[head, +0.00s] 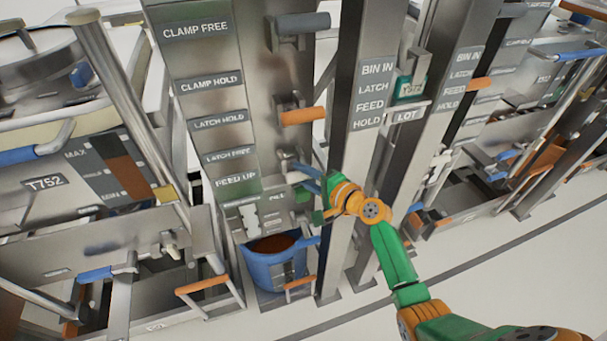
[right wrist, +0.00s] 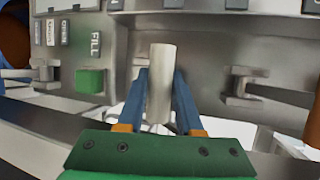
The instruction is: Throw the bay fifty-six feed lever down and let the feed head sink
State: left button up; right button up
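The bay's grey panel (head: 205,95) stands left of centre in the head view, with plates for clamp, latch and FEED UP. The feed lever (head: 290,163) sticks out beside the FEED UP plate, its grip mostly hidden by my right gripper (head: 312,183). In the right wrist view the lever's pale round grip (right wrist: 161,85) lies between the two blue fingers of my right gripper (right wrist: 161,95), which press close on both sides of it. The feed head is not clearly seen. No bay number fifty-six is readable. My left gripper is not in view.
An orange-gripped lever (head: 302,116) and a grey-gripped lever (head: 300,23) sit above. A green button (right wrist: 90,80) sits left of the grip in the wrist view. A blue bin (head: 270,268) stands below. A steel post (head: 355,130) rises just right.

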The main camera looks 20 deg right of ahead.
grip_shut()
dwell(1.1)
